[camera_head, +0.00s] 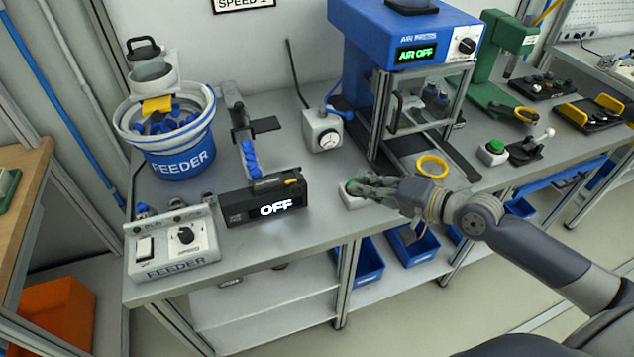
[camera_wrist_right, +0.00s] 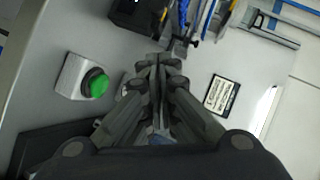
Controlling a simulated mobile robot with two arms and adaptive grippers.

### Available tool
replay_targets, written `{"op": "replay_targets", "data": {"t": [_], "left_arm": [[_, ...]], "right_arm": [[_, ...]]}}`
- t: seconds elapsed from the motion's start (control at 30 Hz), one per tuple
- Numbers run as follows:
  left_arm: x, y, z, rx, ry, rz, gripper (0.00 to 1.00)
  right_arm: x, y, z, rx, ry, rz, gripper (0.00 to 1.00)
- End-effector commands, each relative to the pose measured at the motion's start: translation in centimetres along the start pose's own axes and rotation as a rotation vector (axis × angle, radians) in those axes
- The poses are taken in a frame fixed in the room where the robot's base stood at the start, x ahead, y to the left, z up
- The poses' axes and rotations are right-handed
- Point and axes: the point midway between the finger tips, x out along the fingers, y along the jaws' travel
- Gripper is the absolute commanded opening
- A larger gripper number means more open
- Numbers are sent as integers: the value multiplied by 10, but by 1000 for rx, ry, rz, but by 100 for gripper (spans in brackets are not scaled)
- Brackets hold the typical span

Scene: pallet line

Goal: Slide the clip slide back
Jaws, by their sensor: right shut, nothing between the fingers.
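A black box with a lit OFF display (camera_head: 265,205) stands at the end of the feeder track, with a small yellow tab (camera_head: 292,182) on top. I cannot tell for sure which part is the clip slide. Blue clips (camera_head: 250,160) line the track behind the box. My right gripper (camera_head: 358,186) is shut and empty, to the right of the box and apart from it. In the wrist view its fingers (camera_wrist_right: 159,64) are closed together, and part of a black housing (camera_wrist_right: 135,16) shows beyond them. My left gripper is not in view.
A small button box (camera_head: 352,199) is close by my right gripper; its green button (camera_wrist_right: 96,83) shows left of the fingers. The blue press (camera_head: 405,30) stands behind, the feeder bowl (camera_head: 180,155) and control box (camera_head: 172,247) at left. Bench between box and press is mostly clear.

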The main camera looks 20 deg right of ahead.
Motion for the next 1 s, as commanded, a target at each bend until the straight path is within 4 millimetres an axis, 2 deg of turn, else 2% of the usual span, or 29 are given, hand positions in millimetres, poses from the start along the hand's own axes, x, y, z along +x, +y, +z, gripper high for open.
{"op": "replay_targets", "data": {"t": [0.27, 0.53, 0.7, 1.0], "left_arm": [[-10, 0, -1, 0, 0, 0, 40], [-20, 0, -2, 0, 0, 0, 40], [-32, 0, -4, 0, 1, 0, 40], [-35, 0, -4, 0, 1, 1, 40]], "right_arm": [[40, -4, 0, -1, -1, -4, 0], [90, -4, 1, -2, -3, -2, 0], [105, -3, 20, 0, -4, 1, 0], [115, 0, 30, -5, -3, 2, 0]]}}
